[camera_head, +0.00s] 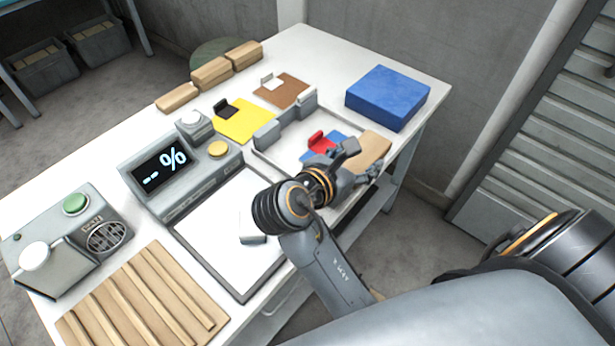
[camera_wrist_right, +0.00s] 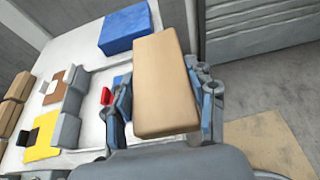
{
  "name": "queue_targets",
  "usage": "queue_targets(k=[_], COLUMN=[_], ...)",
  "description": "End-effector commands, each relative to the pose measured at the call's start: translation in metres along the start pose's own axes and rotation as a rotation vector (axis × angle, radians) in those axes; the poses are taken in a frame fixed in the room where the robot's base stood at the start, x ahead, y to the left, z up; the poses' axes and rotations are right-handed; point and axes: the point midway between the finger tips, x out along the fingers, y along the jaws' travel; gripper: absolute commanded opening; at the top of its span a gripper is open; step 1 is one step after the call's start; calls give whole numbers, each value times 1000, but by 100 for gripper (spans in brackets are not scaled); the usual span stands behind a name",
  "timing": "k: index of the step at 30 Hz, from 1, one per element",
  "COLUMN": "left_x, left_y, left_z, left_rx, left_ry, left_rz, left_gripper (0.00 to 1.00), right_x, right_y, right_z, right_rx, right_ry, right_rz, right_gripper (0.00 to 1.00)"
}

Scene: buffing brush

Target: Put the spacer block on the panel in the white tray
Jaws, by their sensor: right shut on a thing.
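A tan wooden spacer block (camera_head: 374,150) is held in my right gripper (camera_head: 360,164), over the right edge of the table. In the right wrist view the block (camera_wrist_right: 165,75) stands out between the two fingers of the gripper (camera_wrist_right: 160,108). A white tray (camera_head: 272,158) with grey upright brackets lies left of the gripper. A blue panel (camera_head: 337,139) with a red handle (camera_head: 318,141) lies in it, partly hidden by the gripper. My left gripper is not in view.
Several similar wooden blocks (camera_head: 212,74) line the back left edge. A yellow panel (camera_head: 247,120), a brown panel (camera_head: 284,92) and a blue box (camera_head: 387,96) lie beyond the tray. A display unit (camera_head: 178,172) and a dark-rimmed white surface (camera_head: 215,240) are nearer.

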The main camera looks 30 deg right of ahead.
Motion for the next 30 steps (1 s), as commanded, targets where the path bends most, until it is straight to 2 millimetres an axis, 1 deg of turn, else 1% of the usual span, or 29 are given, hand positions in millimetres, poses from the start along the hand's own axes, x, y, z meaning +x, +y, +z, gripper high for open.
queue_targets(k=[2,5,8,10,12,15,18,21,26,30], left_x=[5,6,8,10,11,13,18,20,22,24], left_y=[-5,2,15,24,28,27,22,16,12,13], left_z=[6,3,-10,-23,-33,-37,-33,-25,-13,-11], left_rx=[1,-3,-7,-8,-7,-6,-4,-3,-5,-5], left_ry=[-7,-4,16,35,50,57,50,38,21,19], left_rz=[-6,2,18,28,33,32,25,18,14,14], left_gripper=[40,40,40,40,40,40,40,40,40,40], right_x=[4,13,29,42,55,73,90,103,114,120], right_y=[-3,5,23,37,51,70,82,92,100,106], right_z=[-2,-3,-6,-9,-12,-17,-35,-46,-54,-60], right_rx=[2,2,0,1,2,1,-2,1,2,2], right_ry=[-3,-5,-6,-5,-4,-3,-2,-3,-2,-2], right_rz=[-9,-12,-12,-13,-12,-13,-12,-12,-11,-10], right_gripper=[23,23,23,23,23,23,23,23,23,23])
